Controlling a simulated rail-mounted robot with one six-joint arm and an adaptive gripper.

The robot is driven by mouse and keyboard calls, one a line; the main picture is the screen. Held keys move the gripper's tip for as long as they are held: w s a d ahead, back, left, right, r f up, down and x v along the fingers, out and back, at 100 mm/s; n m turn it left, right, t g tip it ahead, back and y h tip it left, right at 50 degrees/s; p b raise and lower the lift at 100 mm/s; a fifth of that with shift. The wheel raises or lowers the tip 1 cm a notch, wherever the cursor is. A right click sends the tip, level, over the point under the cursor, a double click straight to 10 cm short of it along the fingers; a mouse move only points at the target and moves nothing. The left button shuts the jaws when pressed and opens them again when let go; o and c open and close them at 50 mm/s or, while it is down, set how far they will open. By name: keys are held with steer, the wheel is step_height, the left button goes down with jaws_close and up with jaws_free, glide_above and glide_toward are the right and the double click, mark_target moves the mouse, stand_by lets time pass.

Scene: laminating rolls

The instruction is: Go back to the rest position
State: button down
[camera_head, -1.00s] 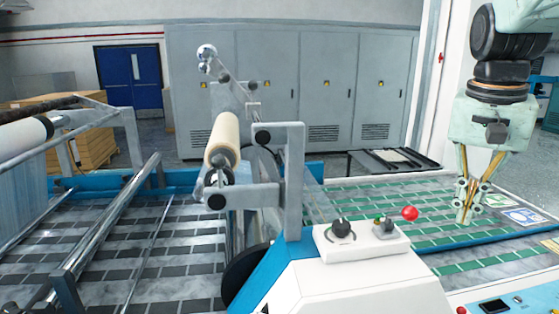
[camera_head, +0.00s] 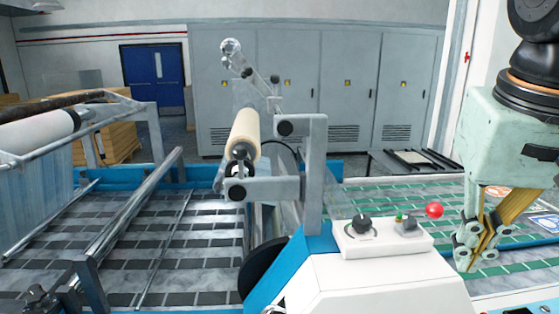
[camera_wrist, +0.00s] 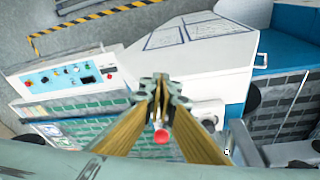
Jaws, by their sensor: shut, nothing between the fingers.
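My gripper (camera_head: 470,262) hangs at the right of the head view, pointing down, its fingertips together and nothing between them. It is to the right of the red knob (camera_head: 434,210) on the white control box (camera_head: 385,240). In the wrist view my gripper (camera_wrist: 161,82) is also shut and empty, with the red knob (camera_wrist: 161,136) showing between its yellow fingers. No object is held.
The laminating machine has a cream roll (camera_head: 243,135) on a grey bracket (camera_head: 313,170) at centre. A white roll (camera_head: 40,130) is at left. Grey cabinets (camera_head: 345,90) line the back wall. A button panel (camera_wrist: 65,75) and striped floor tape (camera_wrist: 100,14) show in the wrist view.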

steer(key=s+a+f+n+t+y+b, duration=0.1)
steer(key=s+a+f+n+b, duration=0.1)
steer(key=s+a+f, duration=0.5)
steer(key=shift+s+n, duration=0.6)
steer(key=shift+s, duration=0.45)
steer(key=shift+f, duration=0.2)
stand_by(0.3)
step_height(320, 180, down, 9)
steer(key=b, duration=0.9)
stand_by(0.4)
steer(key=shift+f+b, duration=2.05)
steer(key=shift+b, duration=0.05)
steer(key=c, duration=3.4)
jaws_free()
steer(key=shift+c, duration=0.2)
